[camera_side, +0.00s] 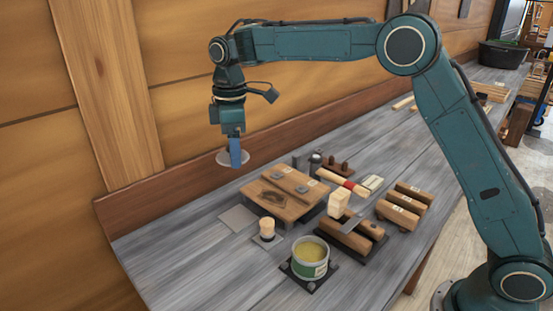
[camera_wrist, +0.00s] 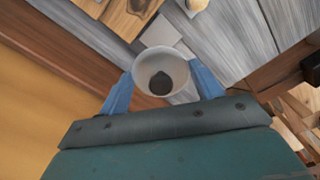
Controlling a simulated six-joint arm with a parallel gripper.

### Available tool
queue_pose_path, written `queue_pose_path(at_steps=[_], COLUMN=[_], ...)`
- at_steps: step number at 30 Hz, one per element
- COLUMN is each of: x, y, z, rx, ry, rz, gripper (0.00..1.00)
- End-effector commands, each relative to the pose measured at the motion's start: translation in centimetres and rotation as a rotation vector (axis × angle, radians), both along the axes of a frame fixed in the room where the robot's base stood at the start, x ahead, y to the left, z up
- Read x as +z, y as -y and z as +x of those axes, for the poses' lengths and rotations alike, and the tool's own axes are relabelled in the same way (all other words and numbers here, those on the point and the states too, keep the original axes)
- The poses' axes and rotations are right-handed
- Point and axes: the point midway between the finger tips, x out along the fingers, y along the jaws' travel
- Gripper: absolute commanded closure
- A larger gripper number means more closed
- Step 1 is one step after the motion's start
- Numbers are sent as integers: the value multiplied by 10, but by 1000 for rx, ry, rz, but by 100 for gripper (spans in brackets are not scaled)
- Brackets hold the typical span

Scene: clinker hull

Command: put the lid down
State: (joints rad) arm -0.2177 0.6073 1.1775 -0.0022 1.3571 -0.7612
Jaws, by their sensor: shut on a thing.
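A pale grey round lid (camera_side: 222,158) is held in my gripper (camera_side: 235,160), in the air above the back left of the bench. In the wrist view the lid (camera_wrist: 143,68) sits between the two blue fingers of my gripper (camera_wrist: 162,82), with a dark round spot near its middle. An open tin (camera_side: 308,270) with yellowish contents stands upright on a dark base at the bench front. A flat grey square pad (camera_side: 238,218) lies bare on the bench, below and in front of the lid.
A wooden board (camera_side: 270,203) with blocks lies right of the pad. Wooden blocks (camera_side: 405,202) and tools crowd the bench to the right. A wooden wall (camera_side: 180,120) rises behind. The bench's left front is clear.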

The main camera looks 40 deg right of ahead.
Motion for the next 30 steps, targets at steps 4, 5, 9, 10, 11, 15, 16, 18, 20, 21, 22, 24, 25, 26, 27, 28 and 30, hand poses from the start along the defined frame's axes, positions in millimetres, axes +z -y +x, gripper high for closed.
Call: queue_pose_path(at_steps=[4, 5, 9, 10, 11, 15, 16, 18, 20, 21, 22, 24, 25, 26, 27, 28, 30], x=[-29, -35, -62, -68, -73, -98, -103, -112, -117, -120, -121, -123, -124, -124, -124, -124, -126], y=[0, 0, 0, 0, 0, 0, 0, 0, 0, 0, 0, 0, 0, 0, 0, 0, 0], z=[-1, -1, -1, -1, -1, -1, -1, -1, 0, 0, 0, 0, 0, 0, 0, 0, 0], rx=[0, 0, 0, 0, 0, 0, 0, 0, 0, 0, 0, 0, 0, 0, 0, 0, 0], ry=[-4, -6, -5, -4, -5, -4, -3, -3, -2, -1, -1, 0, 0, 0, 0, 0, -1], rz=[-1, -1, -2, -1, -2, -1, -1, -1, -1, 0, 0, 0, 0, 0, 0, 0, 0], gripper=[57, 57, 57, 57, 57, 57, 57, 57, 57, 57, 57, 57, 57, 57, 57, 57, 57])
